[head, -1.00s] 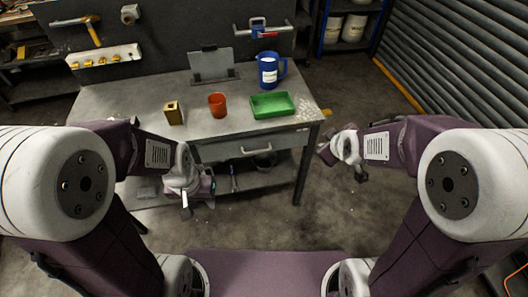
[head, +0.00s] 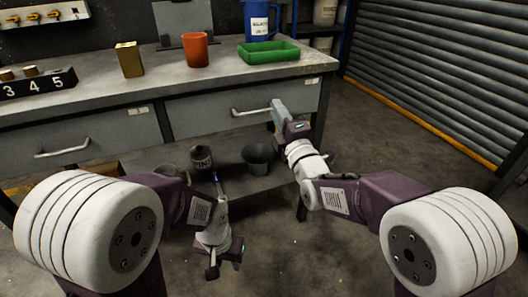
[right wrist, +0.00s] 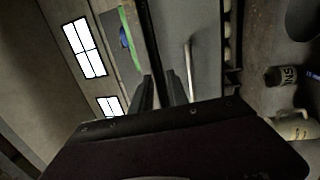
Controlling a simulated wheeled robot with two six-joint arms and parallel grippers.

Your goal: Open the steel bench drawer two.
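The steel bench has two grey drawers side by side, both flush with the front. The left drawer (head: 95,137) has a bar handle (head: 62,149). The right drawer (head: 205,113) has a bar handle (head: 245,111). Their small labels are too small to read, so I cannot tell the number of either. My right gripper (head: 279,110) is in front of the right drawer, at the right end of its handle. In the right wrist view its two fingers (right wrist: 160,90) stand apart, and the handle (right wrist: 189,70) runs beside them, not visibly between them. My left gripper (head: 212,268) hangs low before the bench.
On the bench top (head: 220,80) stand a brass block (head: 130,59), an orange cup (head: 196,50), a green tray (head: 268,52), a blue jug (head: 257,20) and a numbered rack (head: 38,86). A dark bucket (head: 258,157) and a can (head: 202,158) are on the lower shelf.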

